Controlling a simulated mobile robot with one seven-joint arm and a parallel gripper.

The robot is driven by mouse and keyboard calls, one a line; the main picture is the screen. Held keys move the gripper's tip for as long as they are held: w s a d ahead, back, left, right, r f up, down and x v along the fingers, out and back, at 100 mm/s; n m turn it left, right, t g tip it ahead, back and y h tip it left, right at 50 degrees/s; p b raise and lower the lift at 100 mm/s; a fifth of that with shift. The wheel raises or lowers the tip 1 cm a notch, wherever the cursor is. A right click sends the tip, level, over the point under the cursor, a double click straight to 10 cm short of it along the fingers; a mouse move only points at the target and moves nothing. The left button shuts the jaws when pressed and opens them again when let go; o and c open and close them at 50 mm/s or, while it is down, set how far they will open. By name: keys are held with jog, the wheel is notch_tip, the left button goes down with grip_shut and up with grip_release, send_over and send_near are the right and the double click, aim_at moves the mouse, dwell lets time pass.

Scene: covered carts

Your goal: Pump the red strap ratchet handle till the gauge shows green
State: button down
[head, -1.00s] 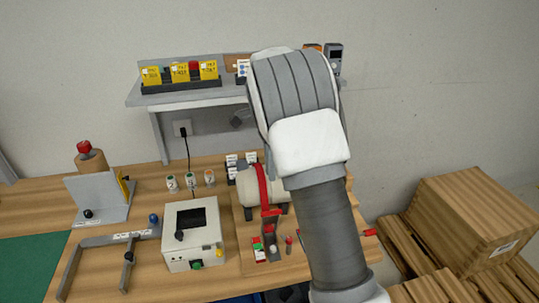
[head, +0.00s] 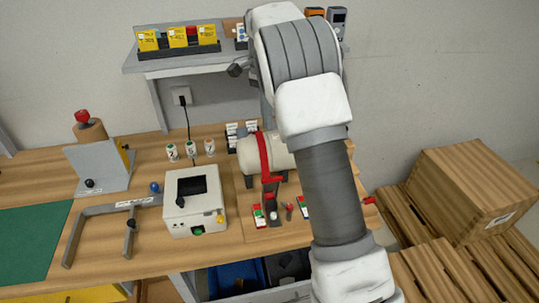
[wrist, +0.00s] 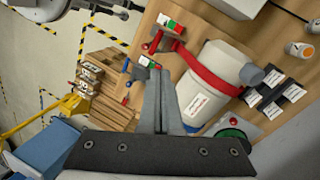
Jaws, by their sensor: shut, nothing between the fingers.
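A white cylinder (head: 283,151) lies on a wooden board, with a red strap (head: 263,152) around it. The red ratchet handle (head: 272,181) is at the strap's near end. Blocks with red and green faces stand by it, one at the left (head: 258,216) and one at the right (head: 303,207); I cannot tell which is the gauge or its reading. In the wrist view the strap (wrist: 205,72) runs to the red ratchet (wrist: 168,44). My gripper (wrist: 160,73) is shut and empty, beside the cylinder and strap; my arm hides it in the head view.
A white box with a dark screen (head: 194,205) stands left of the board. Small labelled canisters (head: 190,150) stand behind it. A shelf (head: 190,62) runs along the wall. Part of the board is hidden by my arm.

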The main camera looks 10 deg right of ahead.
jog(key=w+f+n+b, duration=0.1)
jog(key=w+f+n, duration=0.1)
jog(key=n, duration=0.5)
jog(key=n+b, duration=0.2)
jog(key=n, duration=0.5)
send_near(270, 186)
jog(key=shift+s+f+g, duration=0.3)
jog(key=shift+s+f, duration=0.55)
jog(key=shift+f, duration=0.1)
jog(key=shift+s, duration=0.1)
jog(key=shift+s+f, duration=0.15)
jog(key=shift+s, duration=1)
jog(key=shift+w, duration=0.1)
